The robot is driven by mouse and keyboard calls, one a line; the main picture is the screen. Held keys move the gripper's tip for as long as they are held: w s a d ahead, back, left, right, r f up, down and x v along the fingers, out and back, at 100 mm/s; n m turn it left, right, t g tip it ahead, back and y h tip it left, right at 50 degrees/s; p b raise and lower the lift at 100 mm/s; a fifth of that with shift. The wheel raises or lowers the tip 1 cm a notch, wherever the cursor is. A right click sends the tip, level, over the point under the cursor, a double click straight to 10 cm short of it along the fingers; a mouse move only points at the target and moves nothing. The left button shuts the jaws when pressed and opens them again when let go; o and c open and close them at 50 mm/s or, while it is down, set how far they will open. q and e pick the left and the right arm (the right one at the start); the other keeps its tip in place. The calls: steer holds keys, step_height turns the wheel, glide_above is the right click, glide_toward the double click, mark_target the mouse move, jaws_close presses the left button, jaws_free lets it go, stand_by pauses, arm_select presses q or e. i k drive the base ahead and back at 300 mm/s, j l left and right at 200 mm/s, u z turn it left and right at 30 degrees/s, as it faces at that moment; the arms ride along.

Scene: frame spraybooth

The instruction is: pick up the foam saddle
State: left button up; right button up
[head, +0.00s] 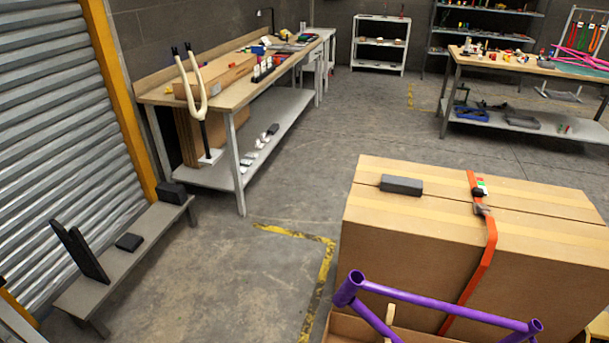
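No piece is clearly marked as the foam saddle, and I cannot tell which one it is. A dark grey rectangular block (401,185) lies flat on top of the large cardboard box (400,238). Other dark pieces are on the low grey bench (146,229) at the left: a block (171,193) at its far end, a small flat block (129,242) in the middle, and a pair of tall leaning slabs (80,252) at the near end. Neither of my grippers is in view.
An orange strap (483,265) with a buckle runs over the box. A purple bike frame (440,303) stands in front of it. A workbench (245,88) holds a cream fork (190,88). Open floor with yellow tape (327,265) lies between bench and box.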

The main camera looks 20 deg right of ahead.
mark_target(405, 185)
steer(key=i+j+u, duration=0.25)
steer(key=i+j, duration=0.15)
steer(key=i+j+u, duration=0.25)
steer(key=i, duration=0.2)
steer(key=i+z, duration=0.25)
steer(key=z, duration=0.15)
steer(key=i+z, duration=0.25)
steer(key=z, duration=0.2)
steer(key=i+j+z, duration=0.2)
steer(key=z, duration=0.2)
steer(key=i+z, duration=0.2)
steer(key=z, duration=0.3)
steer(key=i+j+z, duration=0.15)
steer(key=z, duration=0.3)
steer(key=i+j+z, duration=0.15)
steer(key=z, duration=0.35)
steer(key=i+j+z, duration=0.1)
steer(key=z, duration=0.35)
steer(key=j, duration=0.1)
